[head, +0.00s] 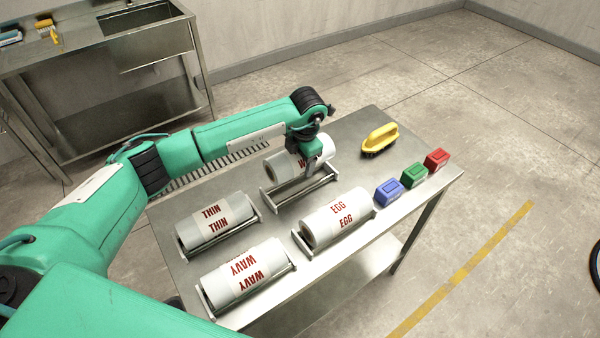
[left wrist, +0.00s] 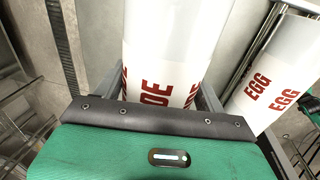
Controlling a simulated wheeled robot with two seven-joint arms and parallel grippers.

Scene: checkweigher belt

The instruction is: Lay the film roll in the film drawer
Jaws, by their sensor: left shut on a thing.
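A white film roll (head: 280,165) with red lettering is at the back of the steel table. It also shows in the left wrist view (left wrist: 165,55), where the letters "DE" can be read. My left gripper (head: 309,158) is shut on this roll from above and hides part of its label. A roll cradle (head: 300,192) lies just below the roll in the head view. The roll seems raised out of it, but the height of the gap is unclear. I cannot make out a film drawer in either view. My right gripper is not in view.
Rolls marked THIN (head: 215,222), WAVY (head: 243,270) and EGG (head: 337,217) lie in cradles on the table (head: 350,170). Blue (head: 388,192), green (head: 413,175) and red (head: 436,160) blocks and a yellow-handled brush (head: 379,138) stand right. A steel sink bench (head: 95,50) stands back left.

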